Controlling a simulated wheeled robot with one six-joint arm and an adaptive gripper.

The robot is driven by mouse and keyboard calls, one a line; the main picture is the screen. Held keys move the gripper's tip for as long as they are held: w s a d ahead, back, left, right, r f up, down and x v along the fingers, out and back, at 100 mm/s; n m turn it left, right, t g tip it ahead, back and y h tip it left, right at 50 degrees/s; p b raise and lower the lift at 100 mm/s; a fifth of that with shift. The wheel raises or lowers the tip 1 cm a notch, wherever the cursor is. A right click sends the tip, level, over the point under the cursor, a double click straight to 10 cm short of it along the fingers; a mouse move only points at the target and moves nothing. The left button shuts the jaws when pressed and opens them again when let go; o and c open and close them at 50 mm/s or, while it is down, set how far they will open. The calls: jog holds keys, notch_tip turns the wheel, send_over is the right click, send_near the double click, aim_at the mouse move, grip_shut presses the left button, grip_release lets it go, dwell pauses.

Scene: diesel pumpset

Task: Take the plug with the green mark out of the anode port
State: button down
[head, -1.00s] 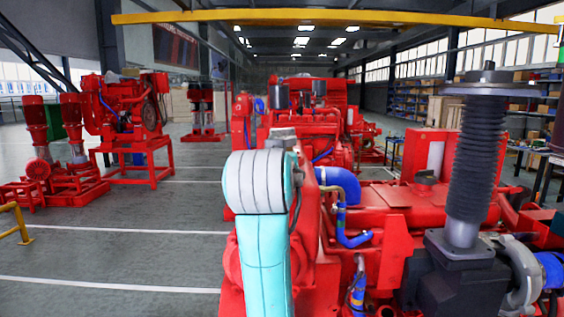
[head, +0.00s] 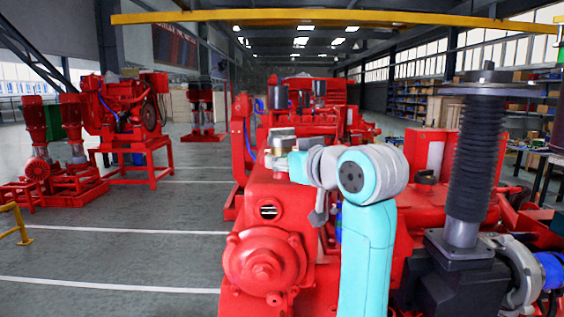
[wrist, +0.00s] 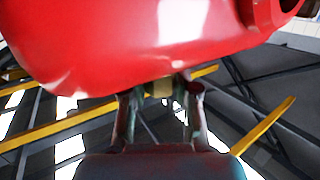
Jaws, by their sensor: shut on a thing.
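In the wrist view, my gripper (wrist: 160,92) has its two fingers on either side of a small dull-brass piece, the plug (wrist: 158,88), and is shut on it. The plug sits right at the lower edge of a large glossy red body (wrist: 150,45). I cannot tell whether it is still seated in a port or clear of it. No green mark can be made out on it.
The red engine (head: 265,255) with a round cover fills the near middle of the head view. A dark ribbed column (head: 478,160) rises at the right. Other red pumpsets (head: 125,115) stand behind at the left. The grey floor (head: 110,260) at the left is open.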

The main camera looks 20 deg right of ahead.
dwell(0.4)
jog(key=shift+d+n+g+y, duration=0.15)
jog(key=shift+n+g+y, duration=0.15)
jog(key=shift+n+y, duration=0.5)
jog(key=shift+n+g+y, duration=0.4)
jog(key=shift+n+y, duration=0.2)
jog(key=shift+y, duration=0.4)
jog(key=n+g+y, duration=0.3)
jog(key=y, duration=0.1)
jog(key=shift+n, duration=0.3)
jog(key=c, duration=1)
grip_release()
